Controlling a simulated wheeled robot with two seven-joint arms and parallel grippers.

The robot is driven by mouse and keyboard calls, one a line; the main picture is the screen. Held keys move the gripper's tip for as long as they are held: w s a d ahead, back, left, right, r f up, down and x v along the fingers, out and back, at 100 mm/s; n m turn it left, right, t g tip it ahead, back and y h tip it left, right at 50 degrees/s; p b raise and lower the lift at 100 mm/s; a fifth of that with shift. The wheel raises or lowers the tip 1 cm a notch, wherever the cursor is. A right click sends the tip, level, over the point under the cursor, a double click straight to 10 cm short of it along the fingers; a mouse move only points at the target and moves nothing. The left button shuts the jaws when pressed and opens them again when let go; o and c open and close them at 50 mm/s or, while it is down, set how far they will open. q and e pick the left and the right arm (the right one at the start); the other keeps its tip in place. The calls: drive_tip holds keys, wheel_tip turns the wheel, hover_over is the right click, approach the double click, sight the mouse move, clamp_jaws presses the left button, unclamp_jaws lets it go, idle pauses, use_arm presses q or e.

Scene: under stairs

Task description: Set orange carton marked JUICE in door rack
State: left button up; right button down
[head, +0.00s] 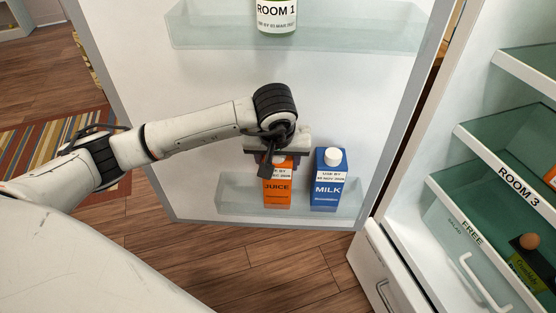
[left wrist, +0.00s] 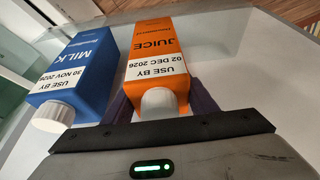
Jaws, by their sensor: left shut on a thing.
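The orange carton marked JUICE (head: 277,190) is upright in the lower door rack (head: 235,207) of the open fridge door, left of the blue MILK carton (head: 327,181). My left gripper (head: 279,160) comes from above and is shut on the top of the juice carton, covering part of it. In the left wrist view the juice carton (left wrist: 160,60) sits between the gripper's fingers, its white cap close to the palm. Its label reads USE BY 02 DEC 2026. The milk carton (left wrist: 82,72) stands apart beside it, dated 30 NOV 2026. My right gripper is not in view.
An upper door rack (head: 350,30) holds a bottle labelled ROOM 1 (head: 277,14). The fridge interior at right has shelves marked ROOM 3 (head: 520,185) and FREE, with an egg (head: 529,241) on a small box. Wooden floor (head: 230,265) lies below the door.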

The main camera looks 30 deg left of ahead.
use_arm(q)
drive_tip(key=o, duration=1.7)
drive_tip(key=shift+c, duration=0.2)
